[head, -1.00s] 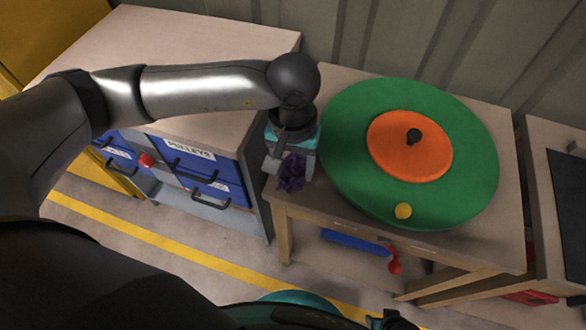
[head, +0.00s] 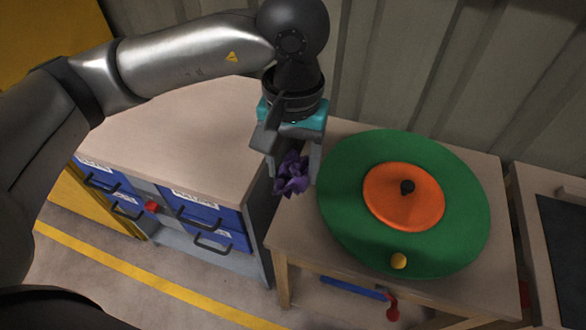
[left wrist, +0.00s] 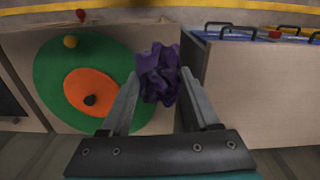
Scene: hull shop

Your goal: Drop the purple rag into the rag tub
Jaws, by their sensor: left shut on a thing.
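The crumpled purple rag (head: 291,176) is held between the fingers of my left gripper (head: 290,160), above the left edge of the wooden table. In the left wrist view the rag (left wrist: 158,76) sits between the fingertips of the same gripper (left wrist: 157,85). No rag tub can be made out in these frames. My right gripper is not seen in the current views.
A green disc (head: 345,235) with an orange centre (head: 395,185), a black knob (head: 407,187) and a yellow ball (head: 399,261) lies on the table (head: 296,236). A cabinet (head: 170,135) with blue drawers (head: 215,215) stands left. A dark-panelled unit (head: 570,240) is at right.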

